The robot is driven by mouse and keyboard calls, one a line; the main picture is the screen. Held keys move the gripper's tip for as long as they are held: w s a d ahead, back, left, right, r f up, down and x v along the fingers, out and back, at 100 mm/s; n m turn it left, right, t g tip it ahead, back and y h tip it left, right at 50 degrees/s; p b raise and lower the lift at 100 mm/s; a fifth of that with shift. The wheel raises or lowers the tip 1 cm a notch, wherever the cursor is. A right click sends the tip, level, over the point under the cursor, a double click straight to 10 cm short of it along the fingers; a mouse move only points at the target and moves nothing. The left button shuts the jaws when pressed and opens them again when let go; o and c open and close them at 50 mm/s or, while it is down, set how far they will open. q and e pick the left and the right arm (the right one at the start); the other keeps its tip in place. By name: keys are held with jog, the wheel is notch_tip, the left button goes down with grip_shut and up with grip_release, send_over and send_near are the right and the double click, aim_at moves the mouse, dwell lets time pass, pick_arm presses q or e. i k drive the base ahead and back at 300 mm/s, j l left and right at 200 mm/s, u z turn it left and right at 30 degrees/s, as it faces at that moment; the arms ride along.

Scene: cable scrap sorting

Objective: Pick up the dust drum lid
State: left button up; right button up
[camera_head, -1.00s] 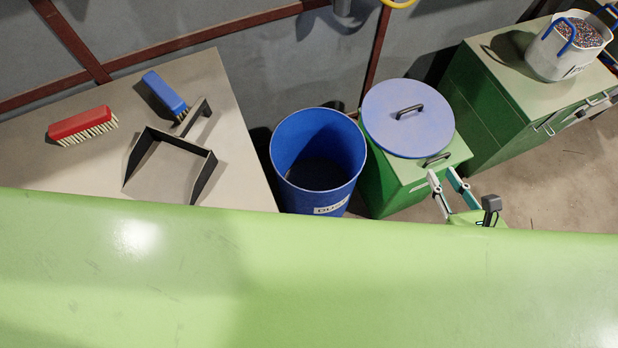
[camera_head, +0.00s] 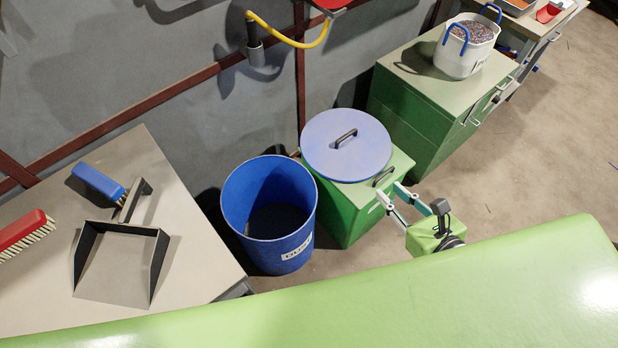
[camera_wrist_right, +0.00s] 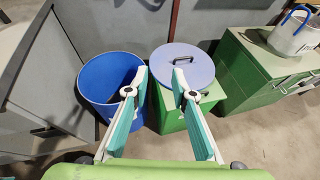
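The dust drum lid is a flat blue-grey disc (camera_head: 325,160) with a black bar handle (camera_head: 346,138). It lies on top of a green cabinet (camera_head: 348,208). The open blue dust drum (camera_head: 296,252) stands just left of it. My right gripper (camera_head: 398,196) is open and empty, in front of and to the right of the lid, apart from it. In the right wrist view the lid (camera_wrist_right: 200,72) appears beyond and between the two spread fingers of that gripper (camera_wrist_right: 161,84). My left gripper is not in view.
A table (camera_head: 195,270) at left holds a dustpan (camera_head: 120,270), a blue brush (camera_head: 98,182) and a red brush (camera_head: 22,232). A larger green cabinet (camera_head: 425,120) at right carries a white bin (camera_head: 468,55) of granules. Open floor (camera_head: 540,150) lies at right.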

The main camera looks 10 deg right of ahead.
aim_at(341, 145)
jog(key=i+l+u, duration=0.2)
jog(key=l, duration=0.35)
jog(key=i+l+u, duration=0.25)
jog(key=l, duration=0.3)
jog(key=l+u, duration=0.2)
jog(key=l, duration=0.35)
jog(key=i+l+u, duration=0.2)
jog(key=l, duration=0.4)
jog(key=k, duration=0.1)
